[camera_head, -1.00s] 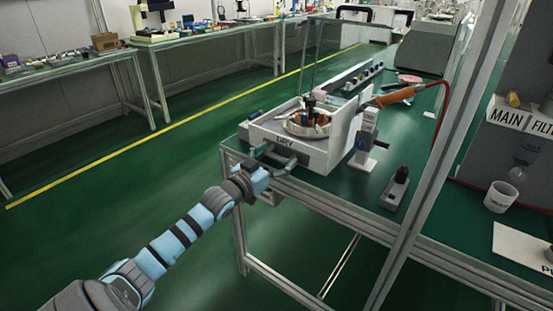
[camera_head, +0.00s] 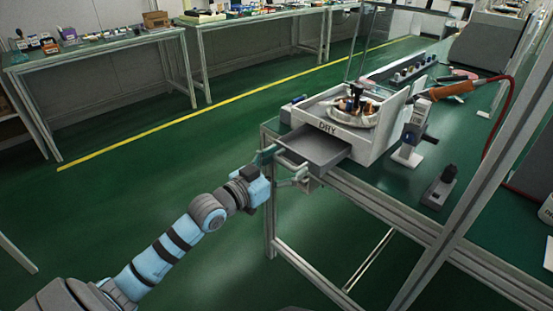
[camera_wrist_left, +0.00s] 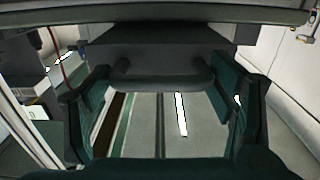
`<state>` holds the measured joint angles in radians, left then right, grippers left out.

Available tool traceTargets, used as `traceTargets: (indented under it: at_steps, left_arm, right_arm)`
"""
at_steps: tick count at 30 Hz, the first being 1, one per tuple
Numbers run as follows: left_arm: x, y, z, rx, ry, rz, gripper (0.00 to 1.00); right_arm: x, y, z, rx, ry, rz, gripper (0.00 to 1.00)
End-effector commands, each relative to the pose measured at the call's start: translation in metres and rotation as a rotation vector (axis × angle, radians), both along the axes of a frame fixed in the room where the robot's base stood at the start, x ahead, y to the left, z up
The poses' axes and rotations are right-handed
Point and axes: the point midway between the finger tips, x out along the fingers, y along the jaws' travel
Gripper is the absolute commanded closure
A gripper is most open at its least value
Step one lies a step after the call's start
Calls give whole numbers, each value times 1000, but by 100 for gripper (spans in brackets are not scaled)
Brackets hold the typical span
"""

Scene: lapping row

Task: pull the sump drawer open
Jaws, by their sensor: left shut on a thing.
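The sump drawer (camera_head: 320,148) is a grey tray standing well out of the front of a white machine marked DRY (camera_head: 372,138). Its inside shows and looks empty. My left gripper (camera_head: 284,164) is at the drawer's front, shut on its handle. In the left wrist view the grey handle bar (camera_wrist_left: 163,80) crosses between the two dark teal fingers, in front of the drawer's dark front. The head view is too small to show the fingers' contact. My right gripper is in neither view.
The machine stands on a green-topped bench (camera_head: 385,183) with metal legs. An orange-handled tool (camera_head: 450,90), a grey stand (camera_head: 411,140) and a small dark device (camera_head: 440,187) are to its right. A metal post (camera_head: 480,170) rises at right. Green floor left of the bench is clear.

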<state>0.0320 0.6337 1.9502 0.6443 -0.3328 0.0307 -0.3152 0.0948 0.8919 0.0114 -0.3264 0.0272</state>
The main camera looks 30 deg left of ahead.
Motion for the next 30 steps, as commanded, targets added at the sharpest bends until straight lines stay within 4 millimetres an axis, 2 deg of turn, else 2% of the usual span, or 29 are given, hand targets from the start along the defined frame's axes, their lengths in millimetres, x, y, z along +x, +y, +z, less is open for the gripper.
traceTargets:
  at_steps: [5, 6, 8, 14, 23, 26, 30]
  left_arm:
    - [0, 0, -1, -2, 5, -1, 74]
    - [0, 0, -1, -2, 5, 0, 22]
    - [-1, 0, -2, -3, 6, 1, 14]
    - [-2, 3, -2, -1, 5, 6, 14]
    - [-2, 4, -1, 0, 5, 7, 14]
    - [-1, 3, 7, 4, 2, 5, 14]
    - [-1, 2, 38, 7, -3, 3, 14]
  right_arm:
    - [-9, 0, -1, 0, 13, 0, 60]
    - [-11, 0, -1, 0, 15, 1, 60]
    - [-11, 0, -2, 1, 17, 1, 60]
    - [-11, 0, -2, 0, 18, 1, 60]
    - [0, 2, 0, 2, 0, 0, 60]
    - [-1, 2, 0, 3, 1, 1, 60]
    - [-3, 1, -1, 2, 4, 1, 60]
